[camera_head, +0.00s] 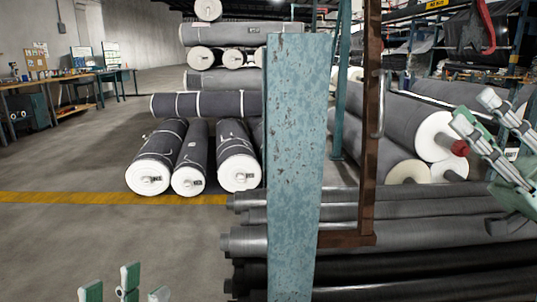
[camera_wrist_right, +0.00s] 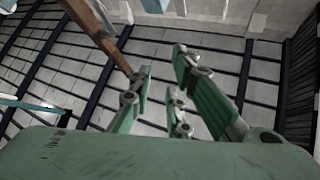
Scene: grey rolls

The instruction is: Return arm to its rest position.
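My right gripper (camera_head: 488,122) is raised at the right edge of the camera_head view, its green and white fingers pointing up and left. In the right wrist view its fingers (camera_wrist_right: 168,95) stand apart with nothing between them, so it is open and empty. The right wrist camera faces up toward the ceiling. My left gripper (camera_head: 122,287) shows only its green and white fingertips at the bottom left edge. The tips are apart with nothing visible between them; the rest of it is out of frame.
A worn blue post (camera_head: 296,170) stands in the centre, with a rusty brown bar (camera_head: 369,120) beside it. Long dark rolls (camera_head: 410,222) lie stacked low at the right. Grey wrapped rolls (camera_head: 198,155) lie behind. The floor (camera_head: 70,240) at the left is clear.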

